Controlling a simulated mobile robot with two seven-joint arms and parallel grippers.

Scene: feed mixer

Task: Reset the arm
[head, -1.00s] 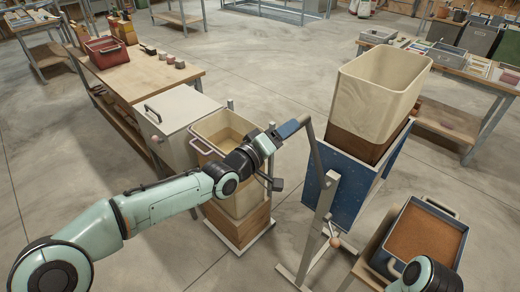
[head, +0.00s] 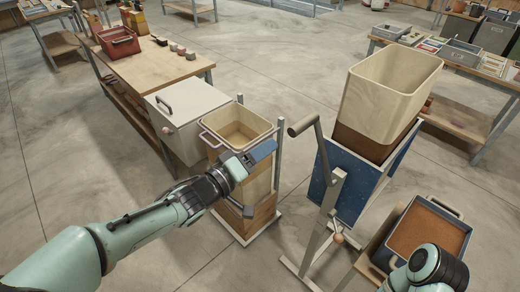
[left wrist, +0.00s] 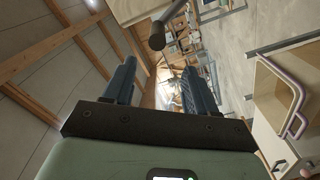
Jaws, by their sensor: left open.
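My left gripper (head: 250,180) is open and empty in the head view. It is in front of the tall cream bin (head: 238,122) on its wooden stand. One blue finger points up and right, and the other is lower. In the left wrist view both blue fingers of my left gripper (left wrist: 158,85) stand apart with nothing between them. The crank handle (head: 302,125) of the blue mixer (head: 345,187) is to the right of the gripper and apart from it. Its round end also shows beyond the fingers in the left wrist view (left wrist: 157,41). My right gripper is out of frame.
A cream hopper (head: 390,92) sits on top of the mixer. A tray of brown feed (head: 462,226) stands at right by my right arm. A white lidded box (head: 188,115) and a wooden table (head: 150,68) with a red crate (head: 118,42) are at left. Floor is clear at lower left.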

